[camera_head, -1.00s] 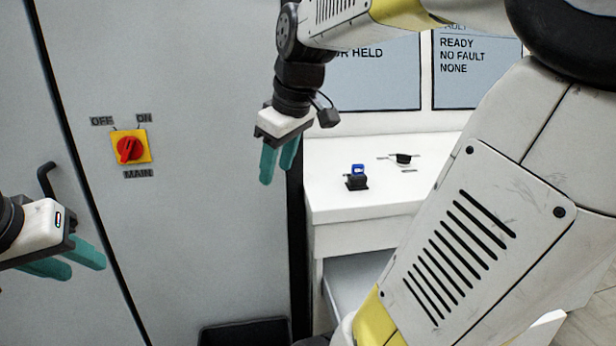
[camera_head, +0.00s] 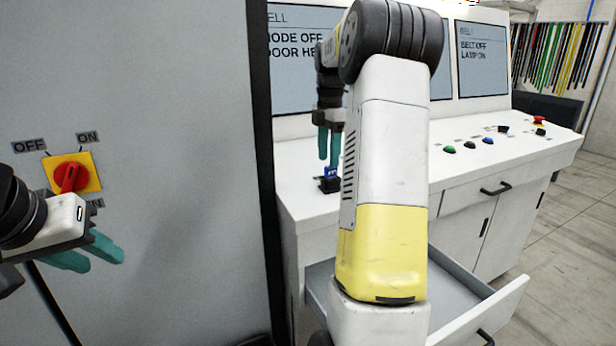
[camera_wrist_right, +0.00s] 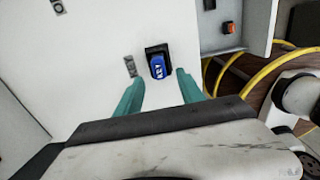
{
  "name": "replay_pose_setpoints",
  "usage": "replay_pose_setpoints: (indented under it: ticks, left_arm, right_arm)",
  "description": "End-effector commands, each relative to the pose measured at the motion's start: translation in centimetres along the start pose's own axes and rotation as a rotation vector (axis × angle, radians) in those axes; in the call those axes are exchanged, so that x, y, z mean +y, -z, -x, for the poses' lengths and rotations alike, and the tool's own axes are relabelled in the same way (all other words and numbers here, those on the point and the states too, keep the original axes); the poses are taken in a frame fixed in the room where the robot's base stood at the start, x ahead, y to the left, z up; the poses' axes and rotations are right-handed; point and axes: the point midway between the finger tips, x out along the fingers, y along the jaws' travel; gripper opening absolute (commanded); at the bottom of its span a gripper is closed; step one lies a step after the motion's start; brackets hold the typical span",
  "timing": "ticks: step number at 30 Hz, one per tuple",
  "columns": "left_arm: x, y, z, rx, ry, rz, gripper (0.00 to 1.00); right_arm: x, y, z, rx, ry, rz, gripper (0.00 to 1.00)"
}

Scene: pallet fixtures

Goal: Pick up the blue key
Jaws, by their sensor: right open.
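The blue key (camera_head: 331,173) stands in a small black holder (camera_head: 329,186) on the white console top, close to its left end. In the right wrist view the blue key (camera_wrist_right: 158,68) shows from above in its black holder, just beyond and between the fingertips. My right gripper (camera_head: 329,163) points down over the key with its teal fingers apart; nothing is between them. Its fingers also show in the right wrist view (camera_wrist_right: 160,85). My left gripper (camera_head: 105,255) is at the left, in front of the grey cabinet, its two teal fingers apart and empty.
The grey cabinet (camera_head: 190,200) with a red and yellow main switch (camera_head: 72,176) stands left of the console. An open drawer (camera_head: 480,310) juts out below the console top. Several buttons (camera_head: 470,145) line the console farther right. My right arm hides part of the console.

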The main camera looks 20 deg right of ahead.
Motion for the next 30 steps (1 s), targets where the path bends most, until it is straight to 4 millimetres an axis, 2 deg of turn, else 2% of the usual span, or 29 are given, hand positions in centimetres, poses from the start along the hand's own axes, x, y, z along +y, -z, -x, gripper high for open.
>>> replay_pose_setpoints:
  ticks: [6,10,16,23,30]
  left_arm:
    - [0.0,0.0,0.0,0.000,0.000,0.000,0.36]
    - [0.0,0.0,0.0,0.000,0.000,0.000,0.36]
    - [0.0,0.0,0.0,0.000,0.000,0.000,0.36]
    - [0.0,0.0,0.0,0.000,0.000,0.000,0.36]
    - [0.0,0.0,0.0,0.000,0.000,0.000,0.36]
  right_arm:
    - [-0.1,-0.5,-3.3,0.001,0.003,-0.002,0.45]
    - [0.0,-0.5,-4.0,0.001,0.001,-0.002,0.45]
    - [0.0,-0.5,-4.0,0.000,0.000,-0.002,0.45]
    - [0.0,-0.5,-4.0,0.000,0.000,-0.002,0.00]
    - [0.0,-0.5,-4.0,0.000,-0.001,-0.002,0.00]
